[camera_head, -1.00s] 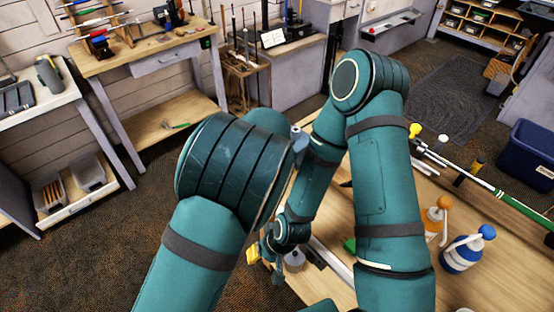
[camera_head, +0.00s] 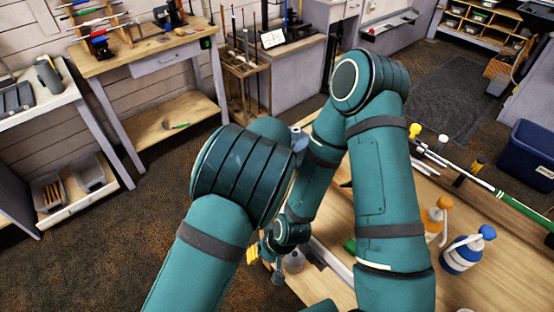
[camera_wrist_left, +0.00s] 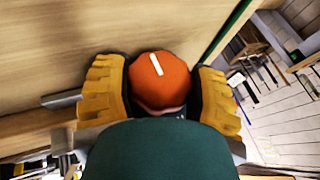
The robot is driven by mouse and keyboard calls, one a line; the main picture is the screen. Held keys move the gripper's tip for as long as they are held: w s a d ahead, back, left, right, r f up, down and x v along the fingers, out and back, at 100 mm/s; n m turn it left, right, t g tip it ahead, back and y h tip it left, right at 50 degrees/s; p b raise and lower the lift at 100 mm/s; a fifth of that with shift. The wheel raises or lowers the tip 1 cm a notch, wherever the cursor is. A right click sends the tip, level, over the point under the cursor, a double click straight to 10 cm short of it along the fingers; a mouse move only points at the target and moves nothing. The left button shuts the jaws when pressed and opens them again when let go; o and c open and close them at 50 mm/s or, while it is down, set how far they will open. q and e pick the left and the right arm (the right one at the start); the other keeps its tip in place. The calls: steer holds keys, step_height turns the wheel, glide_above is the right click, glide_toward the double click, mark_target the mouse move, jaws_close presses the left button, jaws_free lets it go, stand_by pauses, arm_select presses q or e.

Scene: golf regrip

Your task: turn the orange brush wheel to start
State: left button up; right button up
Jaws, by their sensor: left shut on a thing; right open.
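The orange brush wheel (camera_wrist_left: 162,80) shows in the left wrist view as a faceted orange knob with a white line on its face. The line leans slightly, its top end to the left. My left gripper (camera_wrist_left: 160,97) has its yellow, ridged fingers on either side of the wheel and is shut on it. In the head view the wheel and the left gripper are hidden behind my left arm. My right gripper (camera_head: 264,261) is open, at the front left edge of the wooden bench (camera_head: 335,222), partly hidden, with one yellow finger showing.
An orange bottle (camera_head: 437,220) and a blue-and-white bottle (camera_head: 467,250) stand on the bench to the right. A green-gripped club (camera_head: 515,205) lies along its far right side. A blue bin (camera_head: 530,157) stands beyond. Open floor lies to the left.

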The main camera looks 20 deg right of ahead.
arm_select(q)
steer(key=shift+a+g, duration=0.1)
steer(key=shift+g, duration=0.2)
steer(key=g, duration=0.1)
steer(key=g+b, duration=0.1)
steer(key=shift+w+a+f+n+g+h, duration=0.1)
steer(key=shift+f+n+g+h, duration=0.05)
steer(key=shift+n+g+h, duration=0.2)
steer(key=shift+n+g+h+b, duration=0.25)
steer(key=shift+g+h+b, duration=0.25)
steer(key=shift+g, duration=1.05)
steer(key=o, duration=1.2)
steer(key=shift+r, duration=0.35)
steer(key=v, duration=1.1)
steer(key=shift+a, duration=0.3)
